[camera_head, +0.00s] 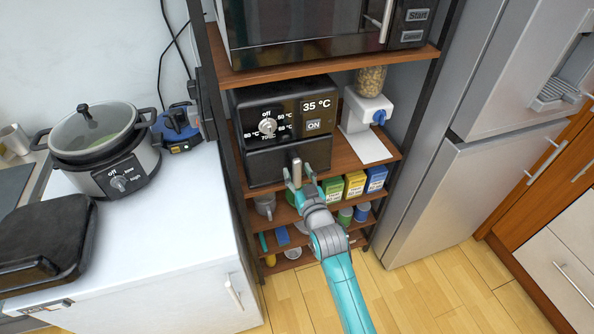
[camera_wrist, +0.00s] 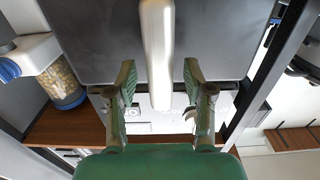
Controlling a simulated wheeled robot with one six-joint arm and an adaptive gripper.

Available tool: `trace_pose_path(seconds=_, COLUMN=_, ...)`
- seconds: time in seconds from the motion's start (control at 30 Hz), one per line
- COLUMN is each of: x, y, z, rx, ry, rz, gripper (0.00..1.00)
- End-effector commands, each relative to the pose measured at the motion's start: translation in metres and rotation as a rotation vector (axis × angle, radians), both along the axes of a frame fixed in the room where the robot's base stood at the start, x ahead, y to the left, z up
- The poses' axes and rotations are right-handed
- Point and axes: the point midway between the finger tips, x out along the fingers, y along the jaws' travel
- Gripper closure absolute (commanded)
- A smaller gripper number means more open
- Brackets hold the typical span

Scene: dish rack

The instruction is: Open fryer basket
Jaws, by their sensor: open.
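The black fryer (camera_head: 286,108) stands on a wooden shelf, with a dial, a 35 °C display and an ON button on its front. Its basket (camera_head: 265,167) is the lower dark front, and it looks closed. A light metal handle (camera_head: 296,172) stands out from the basket. My gripper (camera_head: 299,181) is at the handle with its fingers apart. In the wrist view the handle (camera_wrist: 157,55) comes down between the two open green fingers (camera_wrist: 159,83), with a gap visible on each side. The basket's inside is hidden.
A microwave (camera_head: 325,25) sits on the shelf above. A white dispenser (camera_head: 366,110) stands right of the fryer, and small boxes (camera_head: 354,184) stand below right. A white counter (camera_head: 160,215) with a slow cooker (camera_head: 105,150) is at left, and a fridge (camera_head: 450,170) at right.

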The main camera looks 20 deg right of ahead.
Motion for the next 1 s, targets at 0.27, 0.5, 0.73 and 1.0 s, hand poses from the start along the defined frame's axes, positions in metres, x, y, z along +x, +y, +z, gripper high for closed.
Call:
trace_pose_path(seconds=0.27, x=0.0117, y=0.0, z=0.0003, rx=0.0, ry=0.0, rz=0.0, gripper=0.48)
trace_pose_path(seconds=0.5, x=0.0115, y=0.0, z=0.0002, rx=0.0, ry=0.0, rz=0.0, gripper=0.58)
trace_pose_path(seconds=0.73, x=0.0115, y=0.0, z=0.0002, rx=0.0, ry=0.0, rz=0.0, gripper=1.0)
trace_pose_path(seconds=1.0, x=0.0114, y=0.0, z=0.0001, rx=0.0, ry=0.0, rz=0.0, gripper=1.0)
